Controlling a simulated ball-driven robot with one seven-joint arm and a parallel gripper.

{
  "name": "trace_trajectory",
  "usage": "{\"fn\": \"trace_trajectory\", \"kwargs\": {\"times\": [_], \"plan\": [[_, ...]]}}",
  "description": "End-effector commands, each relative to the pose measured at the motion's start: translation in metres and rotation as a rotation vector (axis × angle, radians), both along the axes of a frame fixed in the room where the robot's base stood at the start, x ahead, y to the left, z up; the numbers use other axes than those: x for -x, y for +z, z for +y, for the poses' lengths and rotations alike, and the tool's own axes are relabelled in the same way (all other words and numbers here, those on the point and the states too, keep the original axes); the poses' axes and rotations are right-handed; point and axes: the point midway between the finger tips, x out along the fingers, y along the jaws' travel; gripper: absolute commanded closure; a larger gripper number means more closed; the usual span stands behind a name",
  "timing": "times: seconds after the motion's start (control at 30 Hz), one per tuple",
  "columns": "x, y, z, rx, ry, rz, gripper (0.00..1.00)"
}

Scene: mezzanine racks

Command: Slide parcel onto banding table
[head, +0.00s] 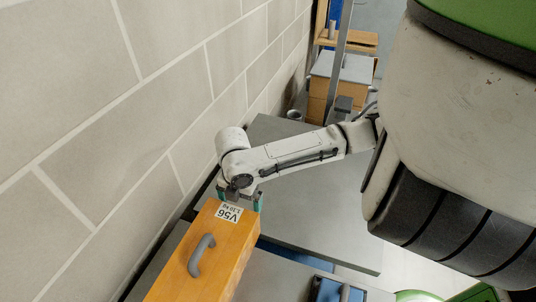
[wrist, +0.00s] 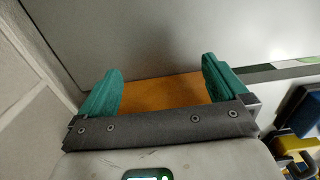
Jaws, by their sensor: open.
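The parcel is an orange-brown box (head: 226,252) with a grey handle on top and a white label reading V56, 1.10 kg. In the head view it is at the lower left, close to the wall. My gripper (head: 238,196) is at the box's far end, its teal fingers spread. In the wrist view part of the orange box (wrist: 165,96) shows between the open fingers; whether they touch it I cannot tell. A wide grey tabletop (head: 320,200) extends beyond and right of the box. A nearer grey surface (head: 270,280) lies by the box. Which is the banding table is not clear.
A pale block wall (head: 90,110) runs along the left. A grey-topped box (head: 342,68) and a small can (head: 294,115) are at the back. A blue item (head: 337,290) lies at the bottom. The wide tabletop looks largely clear.

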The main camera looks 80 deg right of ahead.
Motion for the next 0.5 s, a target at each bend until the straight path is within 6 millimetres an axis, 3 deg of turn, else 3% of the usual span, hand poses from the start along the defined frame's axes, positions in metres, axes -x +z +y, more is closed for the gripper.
{"fn": "trace_trajectory", "kwargs": {"times": [0.5], "plan": [[-0.006, 0.0, 0.022, 0.0, 0.001, 0.001, 0.0]]}}
